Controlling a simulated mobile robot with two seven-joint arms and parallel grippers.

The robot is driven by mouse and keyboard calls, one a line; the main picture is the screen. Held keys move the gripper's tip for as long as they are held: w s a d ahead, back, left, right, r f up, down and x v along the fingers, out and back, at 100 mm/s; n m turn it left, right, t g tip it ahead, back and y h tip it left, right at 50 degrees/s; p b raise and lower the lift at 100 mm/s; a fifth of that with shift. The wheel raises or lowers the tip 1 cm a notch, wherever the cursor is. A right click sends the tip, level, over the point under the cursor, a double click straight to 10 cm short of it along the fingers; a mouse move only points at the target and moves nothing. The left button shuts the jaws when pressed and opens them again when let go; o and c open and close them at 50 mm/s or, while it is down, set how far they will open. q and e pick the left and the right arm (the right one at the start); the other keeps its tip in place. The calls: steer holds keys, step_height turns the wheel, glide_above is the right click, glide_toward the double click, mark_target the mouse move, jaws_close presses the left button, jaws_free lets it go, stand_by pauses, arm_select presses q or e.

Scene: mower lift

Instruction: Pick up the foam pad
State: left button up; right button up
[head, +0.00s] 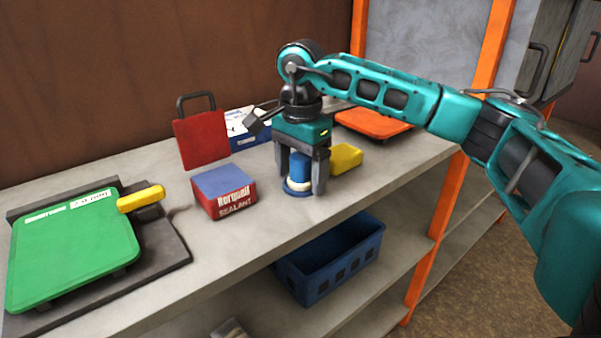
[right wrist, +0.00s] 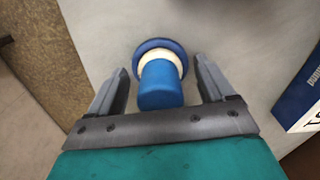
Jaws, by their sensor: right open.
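A round blue piece with an upright blue handle and a cream ring, likely the foam pad (head: 300,166), stands on the grey shelf top. In the right wrist view the same piece (right wrist: 158,86) lies between the two fingers, with its round blue base just past the fingertips. My right gripper (head: 302,187) points down over it, its fingers open on either side of the handle. In the right wrist view my right gripper (right wrist: 160,66) shows a gap on both sides of the handle. My left gripper is not in view.
A yellow block (head: 346,158) sits close right of the gripper. A sealant box (head: 224,192) stands to the left, with a red handled piece (head: 202,140) behind it. An orange tray (head: 375,124) lies behind right. A blue crate (head: 335,262) sits on the lower shelf.

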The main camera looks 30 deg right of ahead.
mark_target(300, 155)
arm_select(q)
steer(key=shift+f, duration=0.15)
arm_select(e)
steer(key=c, duration=1.1)
steer(key=shift+c, duration=0.2)
step_height(300, 155, up, 11)
steer(key=shift+p, duration=0.75)
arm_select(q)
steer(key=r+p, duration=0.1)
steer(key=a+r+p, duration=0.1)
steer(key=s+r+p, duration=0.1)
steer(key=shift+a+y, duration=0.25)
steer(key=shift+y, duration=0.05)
arm_select(e)
step_height(300, 155, up, 9)
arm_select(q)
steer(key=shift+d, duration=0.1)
